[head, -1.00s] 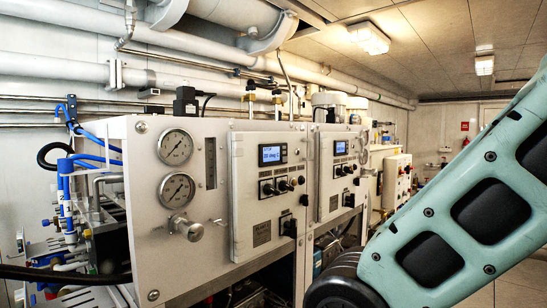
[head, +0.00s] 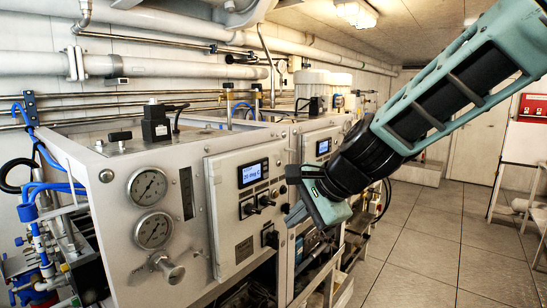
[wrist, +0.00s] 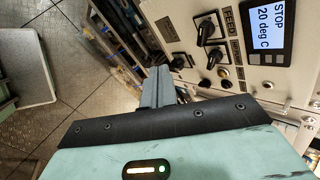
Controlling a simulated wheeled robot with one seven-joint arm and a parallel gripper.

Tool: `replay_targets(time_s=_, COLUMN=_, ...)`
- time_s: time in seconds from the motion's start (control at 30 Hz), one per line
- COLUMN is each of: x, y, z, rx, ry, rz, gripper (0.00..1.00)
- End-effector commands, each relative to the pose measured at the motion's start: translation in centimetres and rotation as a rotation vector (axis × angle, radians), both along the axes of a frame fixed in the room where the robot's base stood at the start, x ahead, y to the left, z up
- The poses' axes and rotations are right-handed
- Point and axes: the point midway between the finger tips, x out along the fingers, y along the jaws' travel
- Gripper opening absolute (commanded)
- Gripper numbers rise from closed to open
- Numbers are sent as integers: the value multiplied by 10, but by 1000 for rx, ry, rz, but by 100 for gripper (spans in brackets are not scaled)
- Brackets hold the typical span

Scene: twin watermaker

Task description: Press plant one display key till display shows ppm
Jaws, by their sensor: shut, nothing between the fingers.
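The near control panel (head: 235,215) carries a lit blue display (head: 253,173) reading "20 deg C". In the wrist view the same display (wrist: 268,25) reads "STOP" and "20 deg C", turned sideways. My gripper (wrist: 158,85) is shut and empty, apart from the panel and off to the side of the display. In the head view my gripper (head: 297,215) hangs in front of the panels, right of the near switches. No plant number is readable.
A second panel with its own display (head: 323,147) stands farther along, partly hidden by my arm. Two gauges (head: 148,186) and a round knob (head: 172,272) lie left of the near panel. The tiled floor (head: 430,240) to the right is open.

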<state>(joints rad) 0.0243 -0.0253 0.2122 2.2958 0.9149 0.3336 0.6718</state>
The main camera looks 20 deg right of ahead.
Motion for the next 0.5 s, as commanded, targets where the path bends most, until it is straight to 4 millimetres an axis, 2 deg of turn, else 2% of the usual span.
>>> replay_targets(time_s=0.03, x=10, y=-11, z=17, rx=33, ry=-2, rz=-70, gripper=0)
replay_targets(time_s=0.2, x=31, y=-35, z=39, rx=123, ry=-8, rz=-243, gripper=0)
replay_targets(time_s=0.33, x=38, y=-44, z=46, rx=154, ry=-11, rz=-303, gripper=0)
replay_targets(time_s=0.5, x=40, y=-46, z=47, rx=164, ry=-12, rz=-319, gripper=0)
